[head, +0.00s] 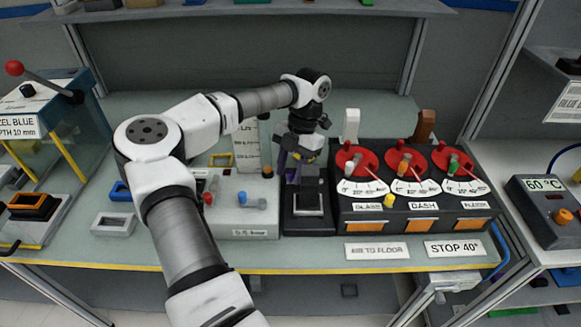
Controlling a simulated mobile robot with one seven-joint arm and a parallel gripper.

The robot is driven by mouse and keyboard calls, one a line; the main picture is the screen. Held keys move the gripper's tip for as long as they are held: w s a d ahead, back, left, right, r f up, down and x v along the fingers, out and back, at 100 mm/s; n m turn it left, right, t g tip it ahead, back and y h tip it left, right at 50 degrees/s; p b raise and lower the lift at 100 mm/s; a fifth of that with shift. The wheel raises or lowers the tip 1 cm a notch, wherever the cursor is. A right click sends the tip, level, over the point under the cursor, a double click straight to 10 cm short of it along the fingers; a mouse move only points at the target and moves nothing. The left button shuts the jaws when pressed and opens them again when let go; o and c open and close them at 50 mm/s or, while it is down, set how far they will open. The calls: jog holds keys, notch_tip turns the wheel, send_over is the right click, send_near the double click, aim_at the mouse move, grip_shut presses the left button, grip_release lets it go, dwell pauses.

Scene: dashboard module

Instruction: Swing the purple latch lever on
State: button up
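A small purple part, apparently the latch lever (282,160), shows just left of my gripper, mostly hidden behind it. It belongs to or stands by a narrow dark module (308,225) with a pale plate on its front. My gripper (297,170) points down over the back of this module, close to the purple part. I cannot tell whether they touch. The fingers are dark against dark surfaces, so I cannot tell whether they are open or shut. The lever's angle is also hidden.
Right of it stands a black box (415,208) with several red dials (405,165). Left is a grey box (243,205) with blue and red knobs, and an upright white scale card (247,148). Labels (377,251) lie along the front edge. A shelf crosses above.

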grip_shut()
